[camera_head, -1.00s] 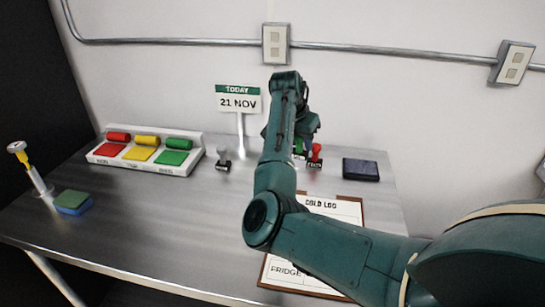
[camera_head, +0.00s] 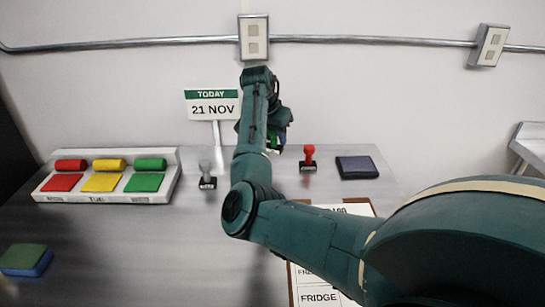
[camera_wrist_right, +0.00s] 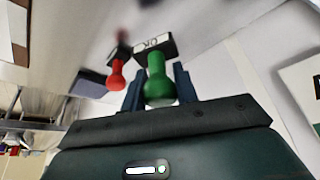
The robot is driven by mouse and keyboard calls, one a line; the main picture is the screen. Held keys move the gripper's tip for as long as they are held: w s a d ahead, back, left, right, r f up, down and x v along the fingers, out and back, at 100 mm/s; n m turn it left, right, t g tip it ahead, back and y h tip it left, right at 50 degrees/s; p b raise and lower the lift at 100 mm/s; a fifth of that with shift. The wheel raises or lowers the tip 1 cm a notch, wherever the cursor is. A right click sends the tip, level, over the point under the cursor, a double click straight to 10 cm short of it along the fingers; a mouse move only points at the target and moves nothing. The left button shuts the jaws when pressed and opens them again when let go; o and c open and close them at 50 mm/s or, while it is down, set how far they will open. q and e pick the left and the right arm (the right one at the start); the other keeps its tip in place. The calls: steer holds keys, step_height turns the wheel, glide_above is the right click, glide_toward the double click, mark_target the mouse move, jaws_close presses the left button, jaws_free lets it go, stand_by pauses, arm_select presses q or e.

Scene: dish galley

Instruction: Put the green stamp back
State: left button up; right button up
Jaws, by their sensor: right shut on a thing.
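The green stamp (camera_wrist_right: 158,85) has a green knob handle and a dark base with a pale label. In the wrist view it sits between the fingers of my right gripper (camera_wrist_right: 157,92), which is shut on it. In the head view my right gripper (camera_head: 277,137) is at the back of the table, and the green stamp (camera_head: 273,144) shows only in part behind my arm. Its base is hidden there. The red stamp (camera_head: 308,158) stands just right of it, and a grey-handled stamp (camera_head: 207,175) stands to the left. My left gripper is not in view.
A white holder (camera_head: 110,198) with red, yellow and green pads and rolls stands at the left. A date sign (camera_head: 213,104) stands behind. A dark ink pad (camera_head: 356,168) lies right of the red stamp. A clipboard (camera_head: 320,296) lies under my arm; a sponge (camera_head: 25,260) is front left.

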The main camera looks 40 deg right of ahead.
mark_target(273, 146)
steer(key=shift+f, duration=2.95)
steer(key=shift+f, duration=0.1)
steer(key=o, duration=0.8)
steer(key=v, duration=1.2)
